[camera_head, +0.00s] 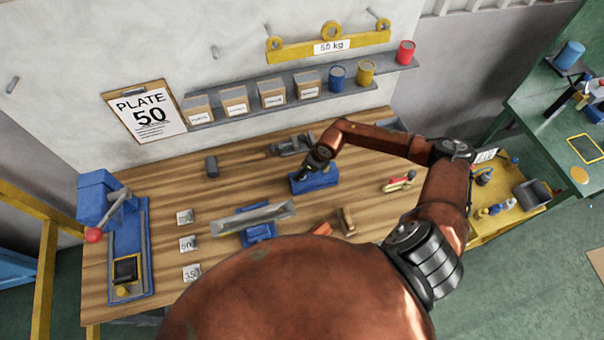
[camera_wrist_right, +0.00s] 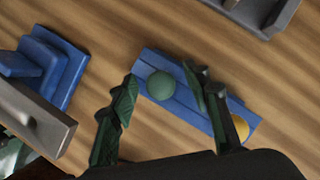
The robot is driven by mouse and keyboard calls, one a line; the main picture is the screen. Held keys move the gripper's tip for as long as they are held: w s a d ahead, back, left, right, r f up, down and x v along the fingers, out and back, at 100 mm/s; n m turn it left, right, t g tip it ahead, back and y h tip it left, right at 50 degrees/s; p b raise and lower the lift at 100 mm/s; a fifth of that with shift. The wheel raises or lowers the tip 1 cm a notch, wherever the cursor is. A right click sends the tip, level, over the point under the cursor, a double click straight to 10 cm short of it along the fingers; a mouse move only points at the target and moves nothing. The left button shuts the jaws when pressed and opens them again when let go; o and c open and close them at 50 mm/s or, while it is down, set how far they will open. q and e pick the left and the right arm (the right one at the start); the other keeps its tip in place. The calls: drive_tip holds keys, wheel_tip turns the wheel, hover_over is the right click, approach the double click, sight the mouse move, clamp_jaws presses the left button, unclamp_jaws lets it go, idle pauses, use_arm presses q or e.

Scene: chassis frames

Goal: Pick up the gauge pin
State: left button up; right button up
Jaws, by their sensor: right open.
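A blue block (camera_head: 320,181) lies on the wooden bench below my right gripper (camera_head: 307,173). In the right wrist view the blue block (camera_wrist_right: 184,100) bears a green ball-shaped head (camera_wrist_right: 160,85) and a yellow one (camera_wrist_right: 240,128). These look like pin heads; their shafts are not visible, and I cannot tell which is the gauge pin. My right gripper (camera_wrist_right: 160,73) is open, with its two dark green fingers on either side of the green head, with gaps to both. Its exact height above the block is unclear. My left gripper is not in view.
A grey channel (camera_head: 252,217) rests on a blue stand (camera_head: 258,234) left of the block. A blue press (camera_head: 97,199) stands at the bench's left end. Bench (camera_head: 165,175) is bare between items.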

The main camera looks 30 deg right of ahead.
drive_tip(key=shift+c, duration=0.7)
clamp_jaws()
